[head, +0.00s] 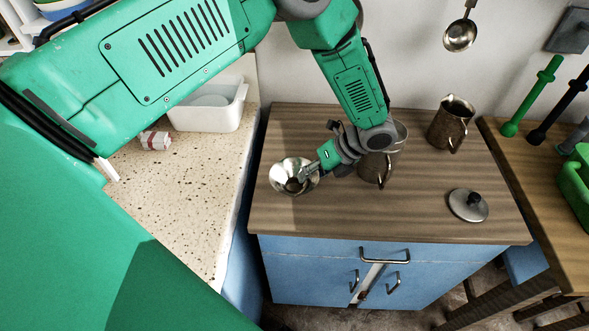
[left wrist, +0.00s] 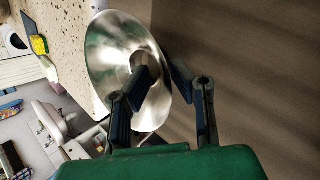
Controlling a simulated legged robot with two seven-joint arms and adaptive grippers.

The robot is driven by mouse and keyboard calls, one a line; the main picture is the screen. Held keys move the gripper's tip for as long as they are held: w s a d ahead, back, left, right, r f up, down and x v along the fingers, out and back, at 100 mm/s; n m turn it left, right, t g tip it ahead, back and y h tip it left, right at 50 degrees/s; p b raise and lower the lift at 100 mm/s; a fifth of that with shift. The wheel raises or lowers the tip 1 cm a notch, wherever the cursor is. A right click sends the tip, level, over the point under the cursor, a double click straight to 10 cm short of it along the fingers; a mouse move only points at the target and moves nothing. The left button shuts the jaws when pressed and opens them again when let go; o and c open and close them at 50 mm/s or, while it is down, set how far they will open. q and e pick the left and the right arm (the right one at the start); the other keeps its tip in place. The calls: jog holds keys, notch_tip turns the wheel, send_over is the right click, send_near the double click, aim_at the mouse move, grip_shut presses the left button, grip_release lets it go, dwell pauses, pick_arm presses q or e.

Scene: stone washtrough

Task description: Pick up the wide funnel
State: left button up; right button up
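The wide funnel (head: 284,170) is a shiny metal cone near the left edge of the wooden cabinet top (head: 310,222), its wide mouth facing up. It also shows large in the left wrist view (left wrist: 108,50). My left gripper (head: 303,175) reaches down to its right side and covers part of it. In the left wrist view my left gripper (left wrist: 160,80) is open, one finger over the funnel's mouth and the other outside its right rim. Whether either finger touches the metal I cannot tell. My right gripper is not in view.
A metal mug (head: 374,172) stands close behind my left wrist. A metal jug (head: 451,125) and a round lid (head: 468,206) are further right. A white basin (head: 212,108) sits on the speckled counter (head: 190,190) at left. The front middle of the cabinet top is clear.

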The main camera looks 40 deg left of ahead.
pick_arm(q)
jog(key=shift+s+a+f, duration=0.15)
jog(key=shift+a+f, duration=0.1)
jog(key=shift+f, duration=0.3)
grip_shut()
